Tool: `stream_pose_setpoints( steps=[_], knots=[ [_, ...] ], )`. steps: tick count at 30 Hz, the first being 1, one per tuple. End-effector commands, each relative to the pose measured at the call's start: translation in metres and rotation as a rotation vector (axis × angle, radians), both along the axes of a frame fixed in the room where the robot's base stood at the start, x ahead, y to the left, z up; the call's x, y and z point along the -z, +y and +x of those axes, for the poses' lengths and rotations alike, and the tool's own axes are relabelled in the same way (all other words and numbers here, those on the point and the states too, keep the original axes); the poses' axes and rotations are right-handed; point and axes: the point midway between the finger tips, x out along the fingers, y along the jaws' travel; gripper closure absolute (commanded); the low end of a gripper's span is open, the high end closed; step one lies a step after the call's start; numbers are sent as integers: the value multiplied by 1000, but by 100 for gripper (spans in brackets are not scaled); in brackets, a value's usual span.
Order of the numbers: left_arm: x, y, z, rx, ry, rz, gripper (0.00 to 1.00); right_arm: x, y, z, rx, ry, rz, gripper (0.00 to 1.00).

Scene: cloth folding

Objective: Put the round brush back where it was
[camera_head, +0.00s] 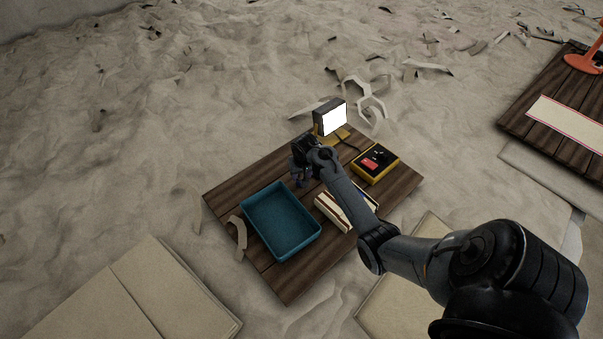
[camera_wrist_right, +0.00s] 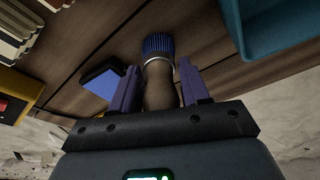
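My right gripper (camera_head: 302,176) is over the wooden board (camera_head: 240,192) in the head view, between the teal tray and the lamp. In the right wrist view its purple fingers (camera_wrist_right: 160,88) are closed on both sides of the round brush (camera_wrist_right: 158,72). My left gripper is not in view.
A teal tray (camera_head: 280,222) stands on the board, empty. A bright lamp (camera_head: 331,118), a yellow box (camera_head: 376,163) and striped books (camera_head: 340,208) stand near my right arm. A small blue, dark-edged block (camera_wrist_right: 103,83) lies close beside the gripper. Sand surrounds the board.

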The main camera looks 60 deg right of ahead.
Motion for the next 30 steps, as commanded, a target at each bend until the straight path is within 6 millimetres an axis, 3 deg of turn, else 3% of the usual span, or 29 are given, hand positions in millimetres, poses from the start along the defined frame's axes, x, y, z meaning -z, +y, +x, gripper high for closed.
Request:
stream_pose_setpoints(
  steps=[3, 16, 20, 30],
  knots=[
    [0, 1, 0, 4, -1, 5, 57, 0, 0, 0, 0, 0, 0, 38],
    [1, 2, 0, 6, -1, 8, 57, -7, 1, 0, 0, -3, 0, 38],
    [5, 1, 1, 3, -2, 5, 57, -22, 4, -2, -1, -4, 0, 38],
    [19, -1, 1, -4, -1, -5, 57, -82, 13, -12, 1, -4, -1, 38]
  ],
)
